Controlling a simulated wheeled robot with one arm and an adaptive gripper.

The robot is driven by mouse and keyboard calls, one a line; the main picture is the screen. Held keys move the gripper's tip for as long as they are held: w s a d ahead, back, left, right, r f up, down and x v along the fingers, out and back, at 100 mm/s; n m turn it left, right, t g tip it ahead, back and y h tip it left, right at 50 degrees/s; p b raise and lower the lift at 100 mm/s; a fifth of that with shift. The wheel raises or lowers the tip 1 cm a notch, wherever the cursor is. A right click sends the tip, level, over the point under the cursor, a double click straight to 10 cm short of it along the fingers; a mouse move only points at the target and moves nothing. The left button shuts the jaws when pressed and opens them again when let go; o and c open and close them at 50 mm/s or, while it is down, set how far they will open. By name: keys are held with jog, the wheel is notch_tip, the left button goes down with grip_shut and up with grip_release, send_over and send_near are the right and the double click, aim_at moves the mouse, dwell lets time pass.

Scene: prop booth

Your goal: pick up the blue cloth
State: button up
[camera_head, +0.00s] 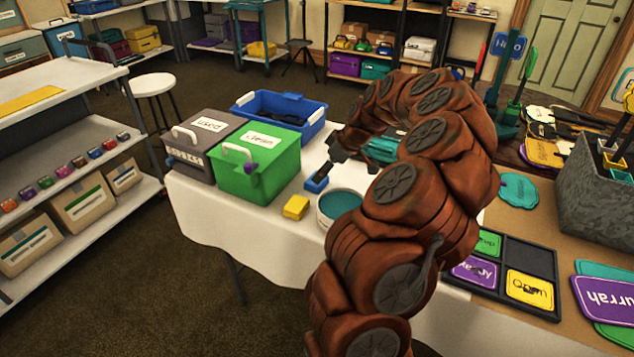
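A small blue piece (314,186), which looks like the blue cloth, lies on the white-covered table behind a yellow block and left of a round tin. My arm reaches in from the front right and bends down toward it. My gripper (324,171) is small and dark here, with its tip over or at the blue piece's far edge. I cannot tell whether it touches the blue piece or how far apart its fingers are.
A yellow block (296,207) and a round tin with teal contents (338,204) stand close by. A green box (256,170), a grey box (201,150) and a blue bin (281,110) line the back left. The tablecloth (235,222) is clear at front left.

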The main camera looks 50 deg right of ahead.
jog(key=x, duration=0.4)
jog(key=shift+w+f+p, duration=0.1)
jog(key=shift+f+p, duration=0.15)
jog(key=shift+p, duration=0.05)
jog(key=c, duration=1.1)
jog(key=shift+o, duration=0.2)
jog(key=shift+r, duration=0.1)
notch_tip(320, 180, up, 10)
jog(key=shift+b, duration=0.45)
